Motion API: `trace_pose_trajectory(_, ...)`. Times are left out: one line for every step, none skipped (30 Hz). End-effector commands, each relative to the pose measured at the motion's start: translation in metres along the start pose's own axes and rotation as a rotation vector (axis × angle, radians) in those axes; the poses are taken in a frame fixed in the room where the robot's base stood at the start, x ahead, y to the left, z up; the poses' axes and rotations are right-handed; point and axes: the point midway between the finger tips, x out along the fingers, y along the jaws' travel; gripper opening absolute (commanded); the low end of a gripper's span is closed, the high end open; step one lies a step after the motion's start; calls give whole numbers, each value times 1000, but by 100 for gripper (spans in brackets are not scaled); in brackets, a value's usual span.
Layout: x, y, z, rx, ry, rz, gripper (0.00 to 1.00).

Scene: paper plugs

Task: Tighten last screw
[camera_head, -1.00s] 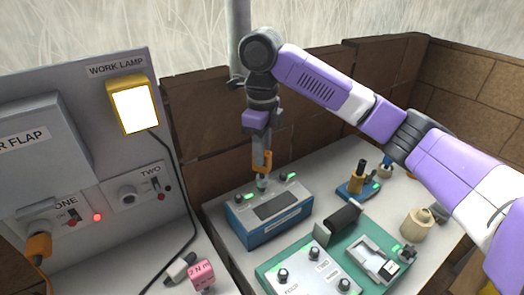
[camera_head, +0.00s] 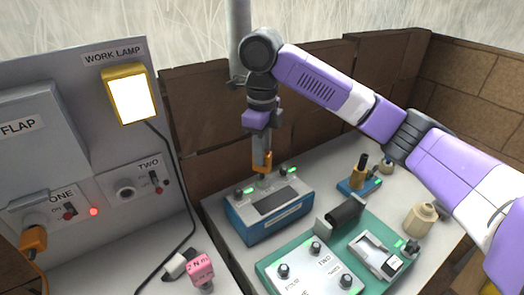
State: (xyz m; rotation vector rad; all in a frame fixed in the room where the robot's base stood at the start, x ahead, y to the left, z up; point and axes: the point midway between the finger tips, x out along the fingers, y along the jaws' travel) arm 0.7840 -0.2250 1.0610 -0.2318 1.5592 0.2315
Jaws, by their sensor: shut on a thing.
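My gripper (camera_head: 262,122) points down over the blue box (camera_head: 268,228). It is shut on a grey and orange driver (camera_head: 263,160), held about upright. A small screw head there is hidden or too small to see. Green lights show on the box top at its left (camera_head: 249,190) and right (camera_head: 291,170), beside dark knobs.
A green board (camera_head: 268,268) with a knobbed grey panel (camera_head: 315,275) lies in front. A pink torque block (camera_head: 201,268) sits at left. A blue stand (camera_head: 357,187) and beige pot (camera_head: 418,219) are at right. The work lamp (camera_head: 132,100) is lit.

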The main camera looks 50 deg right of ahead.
Motion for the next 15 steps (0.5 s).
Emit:
trace_pose_trajectory(0,0,0,0,0,0,0)
trace_pose_trajectory(0,0,0,0,0,0,0)
trace_pose_trajectory(0,0,0,0,0,0,0)
trace_pose_trajectory(0,0,0,0,0,0,0)
trace_pose_trajectory(0,0,0,0,0,0,0)
trace_pose_trajectory(0,0,0,0,0,0,0)
trace_pose_trajectory(-1,0,0,1,0,0,0)
trace_pose_trajectory(-1,0,0,4,0,0,0)
trace_pose_trajectory(-1,0,0,13,0,0,0)
trace_pose_trajectory(-2,0,0,23,0,0,0)
trace_pose_trajectory(-2,0,0,38,0,1,0)
trace_pose_trajectory(-2,0,0,60,0,2,0)
trace_pose_trajectory(-2,1,0,79,0,2,0)
trace_pose_trajectory(-3,1,0,97,0,2,0)
trace_pose_trajectory(-3,0,0,123,0,2,0)
